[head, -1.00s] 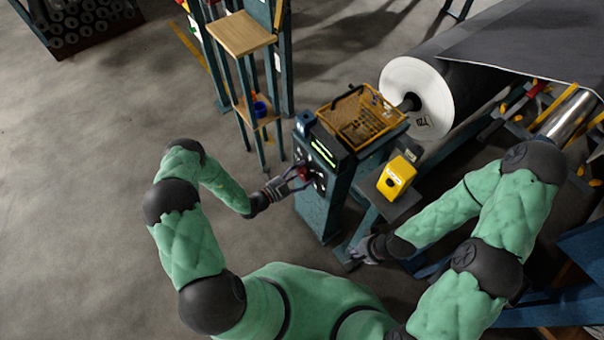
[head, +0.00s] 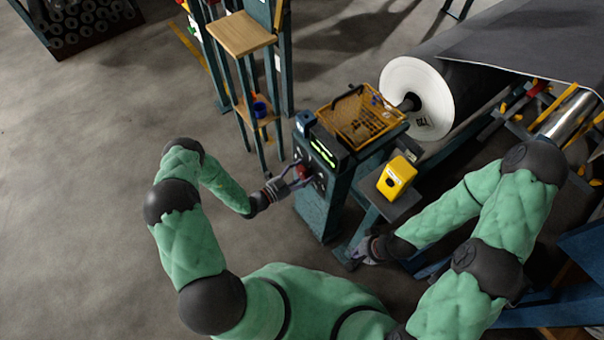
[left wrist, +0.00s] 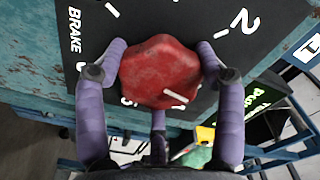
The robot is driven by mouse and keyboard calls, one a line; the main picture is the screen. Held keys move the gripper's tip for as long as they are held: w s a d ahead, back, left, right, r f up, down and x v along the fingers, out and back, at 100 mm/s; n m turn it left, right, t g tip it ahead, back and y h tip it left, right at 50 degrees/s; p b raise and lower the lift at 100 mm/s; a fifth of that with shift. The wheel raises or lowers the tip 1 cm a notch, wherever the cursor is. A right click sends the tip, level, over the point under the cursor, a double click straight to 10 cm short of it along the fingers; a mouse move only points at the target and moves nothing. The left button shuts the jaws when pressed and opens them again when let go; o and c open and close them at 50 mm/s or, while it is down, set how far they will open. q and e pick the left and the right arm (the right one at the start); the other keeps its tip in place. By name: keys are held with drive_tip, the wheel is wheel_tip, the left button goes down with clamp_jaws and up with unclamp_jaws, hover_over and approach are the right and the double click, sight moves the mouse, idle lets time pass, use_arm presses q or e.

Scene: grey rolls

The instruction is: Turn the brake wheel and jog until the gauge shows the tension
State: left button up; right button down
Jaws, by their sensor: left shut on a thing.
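The red brake wheel (left wrist: 160,72) sits on a dark dial plate (left wrist: 265,15) marked "BRAKE" with white numbers. A white line on the wheel points to the lower right in the left wrist view. My left gripper (head: 297,176) is shut on the wheel, its purple fingers on either side of it. The gauge (head: 322,150) is a lit green display on top of the post; its reading is too small to tell. A yellow box (head: 396,177) with a dark round spot, possibly the jog control, sits right of the post. My right gripper (head: 362,250) hangs low beside the post; its fingers are unclear.
A yellow wire basket (head: 362,117) stands behind the gauge. A large roll (head: 418,95) with a white end face is behind it. A wooden-shelf stand (head: 241,34) holding a blue cup (head: 261,108) is at the back left. The floor at left is clear.

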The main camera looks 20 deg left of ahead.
use_arm(q)
drive_tip(key=shift+w+a, duration=0.2)
drive_tip(key=shift+a, duration=0.05)
drive_tip(key=o, duration=1.1)
drive_tip(key=shift+o, duration=0.2)
drive_tip(key=shift+d, duration=0.1)
drive_tip(key=shift+s, duration=0.1)
drive_tip(key=shift+f, duration=0.1)
drive_tip(key=v, duration=1.2)
drive_tip(key=shift+d, duration=0.15)
